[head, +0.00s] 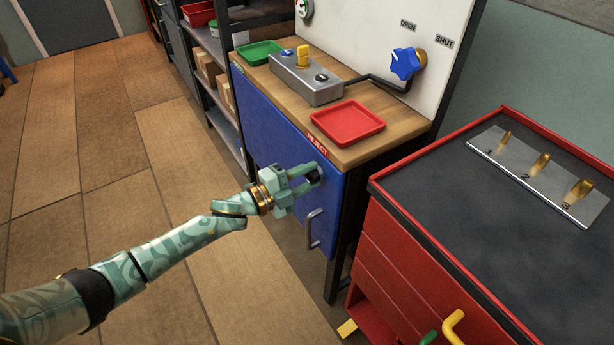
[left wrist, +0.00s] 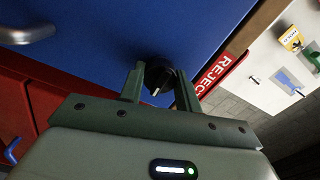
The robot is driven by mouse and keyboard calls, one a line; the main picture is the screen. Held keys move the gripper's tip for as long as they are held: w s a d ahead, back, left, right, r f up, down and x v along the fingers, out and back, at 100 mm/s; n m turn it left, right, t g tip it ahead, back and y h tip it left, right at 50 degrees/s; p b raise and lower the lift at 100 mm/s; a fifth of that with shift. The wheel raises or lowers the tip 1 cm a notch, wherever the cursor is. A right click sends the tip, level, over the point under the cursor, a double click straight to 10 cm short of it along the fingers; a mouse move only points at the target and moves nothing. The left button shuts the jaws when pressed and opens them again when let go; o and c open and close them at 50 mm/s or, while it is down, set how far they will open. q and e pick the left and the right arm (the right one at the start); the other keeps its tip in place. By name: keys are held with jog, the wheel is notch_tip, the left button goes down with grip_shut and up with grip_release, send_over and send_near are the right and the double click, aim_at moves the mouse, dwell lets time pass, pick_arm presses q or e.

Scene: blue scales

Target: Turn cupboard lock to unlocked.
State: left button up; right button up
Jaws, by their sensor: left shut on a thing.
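The cupboard has a blue door (head: 265,125) under a wooden worktop, with a grey bar handle (head: 314,228) low on its right side. The cupboard lock is a black round knob with a pale pointer line (left wrist: 157,76) on the blue door in the left wrist view. My left gripper (head: 312,175) reaches the door's upper right area, above the handle. In the left wrist view my left gripper's fingers (left wrist: 160,88) stand on either side of the knob and are shut on it. In the head view the fingers mostly hide the knob. My right gripper is not in view.
A red tray (head: 346,123), a green tray (head: 259,53) and a grey control box (head: 305,80) stand on the worktop. A blue valve knob (head: 405,64) is on the white panel. A red cabinet (head: 400,265) stands close on the right.

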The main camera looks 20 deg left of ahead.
pick_arm(q)
jog(key=shift+f, duration=0.1)
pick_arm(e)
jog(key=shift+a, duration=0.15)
pick_arm(q)
jog(key=o, duration=1)
jog(key=shift+c, duration=0.2)
jog(key=p+v, duration=0.3)
jog(key=v, duration=1.3)
jog(key=shift+a+p, duration=0.15)
jog(key=shift+p, duration=0.25)
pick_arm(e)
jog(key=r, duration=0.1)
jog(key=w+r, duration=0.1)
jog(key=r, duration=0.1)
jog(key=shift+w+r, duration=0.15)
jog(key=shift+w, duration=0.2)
pick_arm(q)
jog(key=shift+s, duration=0.15)
